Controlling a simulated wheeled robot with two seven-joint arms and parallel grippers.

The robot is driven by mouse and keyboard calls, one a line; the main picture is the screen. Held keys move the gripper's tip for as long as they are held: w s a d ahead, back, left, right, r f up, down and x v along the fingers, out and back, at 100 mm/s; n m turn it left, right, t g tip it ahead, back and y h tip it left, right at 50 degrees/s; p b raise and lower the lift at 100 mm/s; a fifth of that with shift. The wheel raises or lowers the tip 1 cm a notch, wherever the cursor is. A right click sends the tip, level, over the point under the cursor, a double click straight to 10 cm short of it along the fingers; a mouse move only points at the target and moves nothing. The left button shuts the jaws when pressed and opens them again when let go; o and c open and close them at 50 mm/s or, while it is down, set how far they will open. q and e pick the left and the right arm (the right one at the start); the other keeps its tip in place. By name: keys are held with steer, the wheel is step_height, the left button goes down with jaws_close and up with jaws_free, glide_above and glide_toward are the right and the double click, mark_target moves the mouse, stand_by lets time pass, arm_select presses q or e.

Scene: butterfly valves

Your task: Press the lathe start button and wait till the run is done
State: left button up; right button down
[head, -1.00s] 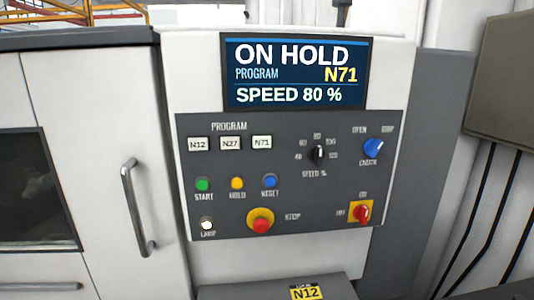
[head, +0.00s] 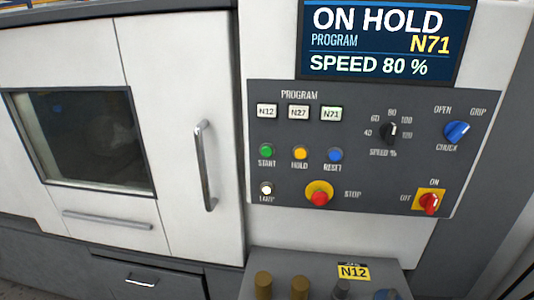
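The lathe's green start button (head: 266,150) sits on the dark control panel (head: 400,180), at the left of a row with the yellow hold button (head: 300,153) and the blue reset button (head: 335,155). The screen (head: 380,42) above reads ON HOLD, PROGRAM N71, SPEED 80 %. The program key N71 (head: 331,114) has a greenish edge; N12 (head: 267,111) and N27 (head: 298,112) are beside it. The lamp (head: 266,188) looks white. Neither gripper shows in the head view, and nothing touches the panel.
A red stop button (head: 319,197) in a yellow ring lies below the row. A speed knob (head: 388,132), blue chuck knob (head: 457,131) and red switch (head: 430,202) are to the right. The lathe door (head: 180,120) looks shut. A ledge (head: 300,262) labelled N12 holds several pieces.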

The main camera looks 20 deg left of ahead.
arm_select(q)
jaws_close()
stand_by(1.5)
